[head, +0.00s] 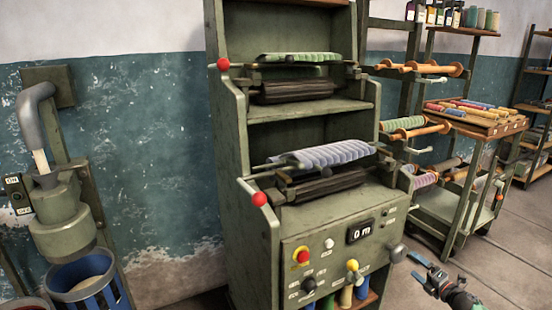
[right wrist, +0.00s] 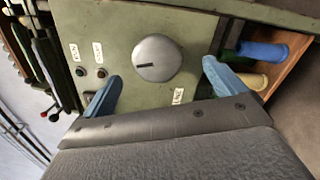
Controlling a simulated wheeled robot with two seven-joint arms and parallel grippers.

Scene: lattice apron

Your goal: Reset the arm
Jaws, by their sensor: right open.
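My right gripper (head: 418,270) is at the lower right of the head view, just right of the green machine (head: 235,150), and its jaws are open and empty. In the right wrist view its two blue fingers (right wrist: 160,78) stand apart, with a round grey knob (right wrist: 157,57) between them in the picture. I see no contact with the knob. A grey knob also shows on the machine's right side in the head view (head: 397,253). My left gripper is out of view.
Colored spools (right wrist: 262,52) sit in a low opening. A rack (head: 440,205) with a tray of rolls stands behind right. Floor is open at lower right.

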